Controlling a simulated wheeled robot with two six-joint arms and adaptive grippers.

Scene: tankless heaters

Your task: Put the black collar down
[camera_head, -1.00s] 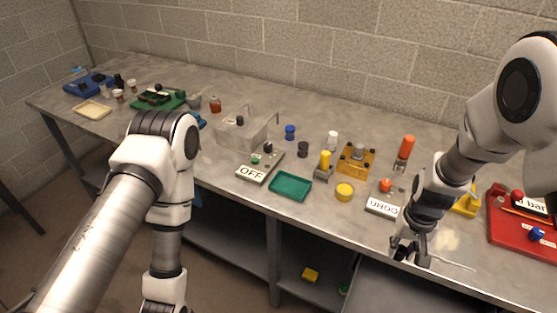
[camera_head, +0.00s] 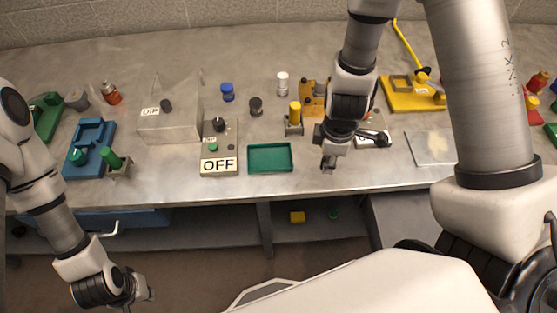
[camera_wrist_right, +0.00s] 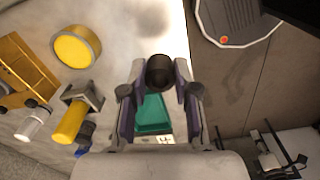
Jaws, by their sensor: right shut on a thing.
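A dark round piece, which I take to be the black collar (camera_wrist_right: 159,71), is gripped between the fingertips of my right gripper (camera_head: 328,161) in the right wrist view. In the head view this gripper is over the bench's front edge, just right of the green tray (camera_head: 251,169), pointing down. The collar cannot be made out there. The green tray also shows in the right wrist view (camera_wrist_right: 153,113), past the gripper, and looks empty. My left gripper (camera_head: 140,297) is low at the bottom left, in front of the bench; its fingers are too small to read.
Left of the tray stands an OFF-labelled block (camera_head: 218,165). Behind are a black knob (camera_head: 256,106), a blue knob (camera_head: 227,92) and a yellow-topped clamp (camera_head: 294,116). A yellow disc (camera_wrist_right: 76,47) lies near the right gripper.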

